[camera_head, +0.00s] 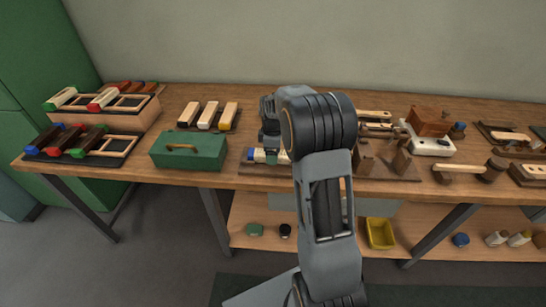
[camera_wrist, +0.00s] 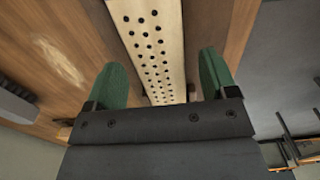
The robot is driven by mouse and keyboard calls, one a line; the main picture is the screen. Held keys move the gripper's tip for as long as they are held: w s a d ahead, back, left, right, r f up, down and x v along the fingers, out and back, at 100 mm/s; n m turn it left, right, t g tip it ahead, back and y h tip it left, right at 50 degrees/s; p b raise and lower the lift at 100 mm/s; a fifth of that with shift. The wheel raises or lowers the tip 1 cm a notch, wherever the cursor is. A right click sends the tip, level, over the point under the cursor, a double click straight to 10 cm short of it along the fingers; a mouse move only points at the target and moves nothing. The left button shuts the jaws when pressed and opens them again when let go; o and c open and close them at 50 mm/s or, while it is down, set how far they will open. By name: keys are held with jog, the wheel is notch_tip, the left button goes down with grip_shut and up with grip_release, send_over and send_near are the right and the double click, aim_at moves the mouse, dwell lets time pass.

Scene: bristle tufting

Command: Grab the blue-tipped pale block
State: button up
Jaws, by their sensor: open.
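The pale block with a blue tip (camera_head: 259,156) lies on the bench, right of the green box, partly hidden behind my arm and gripper. In the wrist view a pale block with rows of dark holes (camera_wrist: 155,45) runs lengthwise between my fingers; its blue tip is not seen there. My gripper (camera_wrist: 161,78) is open, with one green finger on each side of the block and visible gaps. In the head view my gripper (camera_head: 270,150) is low over the block.
A green box (camera_head: 188,151) with a handle stands to the left. Three blocks (camera_head: 208,115) lie behind it. Racks with colour-tipped blocks (camera_head: 84,146) are at the far left. Wooden fixtures (camera_head: 402,162) and a white device (camera_head: 430,146) stand to the right. A yellow bin (camera_head: 381,233) is on the lower shelf.

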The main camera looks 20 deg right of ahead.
jog(key=shift+f, duration=0.75)
jog(key=c, duration=1)
jog(key=shift+c, duration=0.4)
jog(key=shift+r, duration=0.15)
